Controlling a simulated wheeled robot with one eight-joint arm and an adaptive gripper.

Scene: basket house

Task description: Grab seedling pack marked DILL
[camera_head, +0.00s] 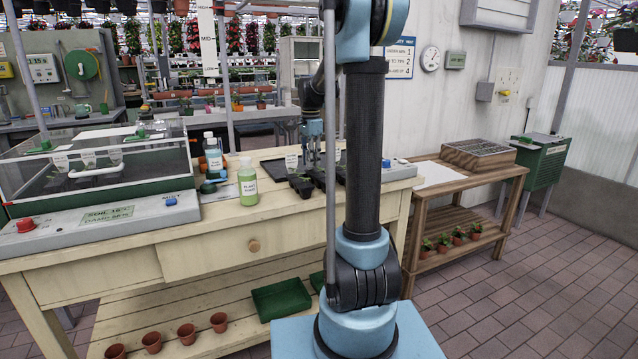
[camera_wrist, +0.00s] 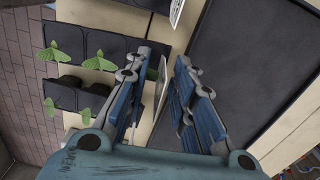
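Black seedling packs with small green sprouts stand on the wooden bench; one pack (camera_head: 302,186) shows in the head view, partly behind my arm. White plant labels (camera_head: 291,161) stand by the packs, but I cannot read DILL on any of them. In the wrist view the packs (camera_wrist: 108,46) lie left of my fingers. My gripper (camera_head: 313,158) points down over the packs. In the wrist view its two blue fingers (camera_wrist: 164,62) are apart, with a thin white label (camera_wrist: 162,82) seen edge-on between them. I cannot tell whether they touch it.
A dark tray (camera_wrist: 250,62) lies right of my fingers in the wrist view. A green bottle (camera_head: 248,184) and a white bottle (camera_head: 213,156) stand left of the packs. A glass-lidded propagator (camera_head: 100,170) fills the bench's left. A lower brown table (camera_head: 452,180) stands at right.

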